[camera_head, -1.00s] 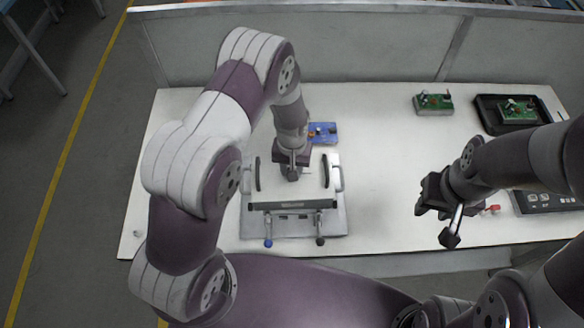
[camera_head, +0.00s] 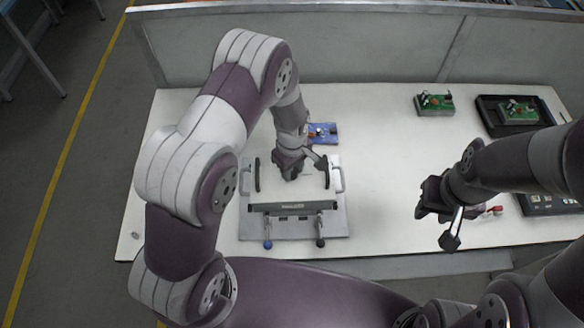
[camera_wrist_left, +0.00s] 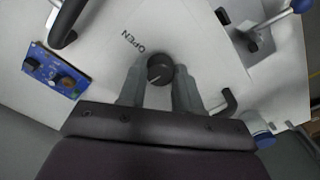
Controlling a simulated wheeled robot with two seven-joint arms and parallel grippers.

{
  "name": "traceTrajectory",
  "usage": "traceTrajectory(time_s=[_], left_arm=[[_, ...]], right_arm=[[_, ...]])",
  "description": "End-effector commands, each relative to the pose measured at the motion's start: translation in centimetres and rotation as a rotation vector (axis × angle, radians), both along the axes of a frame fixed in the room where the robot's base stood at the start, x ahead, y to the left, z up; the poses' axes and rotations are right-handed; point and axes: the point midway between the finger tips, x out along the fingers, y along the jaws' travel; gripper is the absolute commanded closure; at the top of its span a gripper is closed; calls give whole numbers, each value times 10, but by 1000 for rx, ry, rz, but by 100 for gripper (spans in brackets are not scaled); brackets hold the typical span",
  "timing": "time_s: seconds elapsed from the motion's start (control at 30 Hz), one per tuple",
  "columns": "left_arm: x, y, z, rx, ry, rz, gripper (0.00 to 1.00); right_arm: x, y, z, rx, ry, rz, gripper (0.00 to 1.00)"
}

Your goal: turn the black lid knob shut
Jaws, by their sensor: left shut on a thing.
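The white fixture lid (camera_head: 300,190) lies flat on the grey base on the table, with a dark bar along its front. The black lid knob (camera_wrist_left: 160,69) shows in the left wrist view, a round knob with a pale pointer line, beside the printed word OPEN (camera_wrist_left: 132,42). My left gripper (camera_wrist_left: 158,82) is shut on the knob, with one finger on each side of it. In the head view my left gripper (camera_head: 290,174) is over the middle of the lid and hides the knob. My right gripper (camera_head: 428,203) hangs away to the right; its jaw gap is unclear.
A blue board (camera_head: 325,133) lies behind the fixture. A green board (camera_head: 434,104) and a black tray (camera_head: 487,117) holding another lie at the back right. The table between fixture and right arm is clear.

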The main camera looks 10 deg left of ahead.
Motion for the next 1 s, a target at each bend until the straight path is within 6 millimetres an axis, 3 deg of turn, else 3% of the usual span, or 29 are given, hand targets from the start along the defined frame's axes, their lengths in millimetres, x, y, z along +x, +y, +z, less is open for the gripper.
traceTrajectory(time_s=[0.3, 0.83, 0.87, 0.9, 0.93, 1.0], left_arm=[[1, 0, 0, 0, -1, 107, 97], [1, 0, 0, 0, -1, 127, 97], [1, 0, 0, 0, -1, 127, 60], [1, 0, 0, 0, -1, 127, 47], [1, 0, 0, 0, -1, 127, 41], [0, 0, 0, 0, -1, 127, 41]], right_arm=[[0, 0, -1, 0, 0, 0, 62], [0, 0, -1, 0, 0, 0, 62], [0, 0, -1, 0, 0, 0, 62], [0, 0, -1, 0, 0, 0, 62], [0, 0, -1, 0, 0, 0, 62], [0, 0, -1, 0, 0, 0, 62]])
